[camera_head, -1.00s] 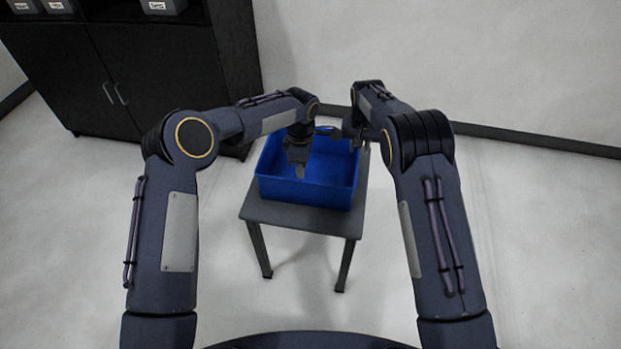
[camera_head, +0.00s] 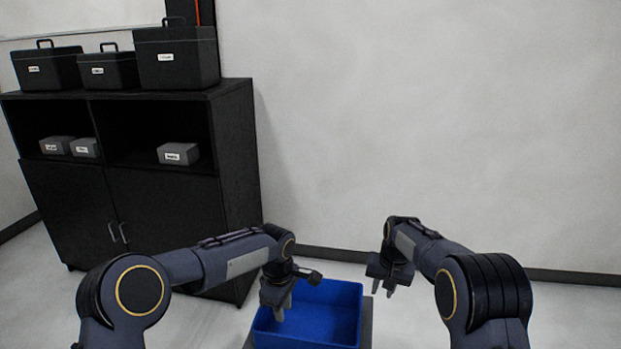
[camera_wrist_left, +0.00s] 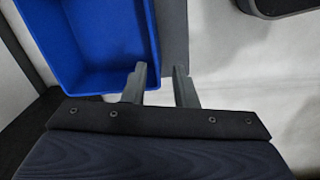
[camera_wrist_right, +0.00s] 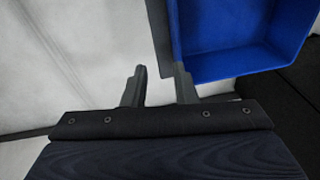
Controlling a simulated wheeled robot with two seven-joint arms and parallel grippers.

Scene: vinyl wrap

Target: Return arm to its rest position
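My left gripper (camera_head: 281,312) hangs at the left part of the blue bin (camera_head: 338,300) in the head view. In the left wrist view its two fingers (camera_wrist_left: 159,82) are apart with nothing between them, and the bin (camera_wrist_left: 105,45) fills the upper left. My right gripper (camera_head: 382,288) is just right of the bin, fingers pointing down. In the right wrist view its fingers (camera_wrist_right: 160,82) are also apart and empty, with the bin (camera_wrist_right: 225,40) at the upper right. The inside of the bin that shows looks empty.
The bin stands on a small dark table (camera_head: 366,325), mostly cut off below. A black cabinet (camera_head: 165,205) with several labelled boxes and cases stands behind at the left. A bare white wall (camera_head: 430,130) fills the back right.

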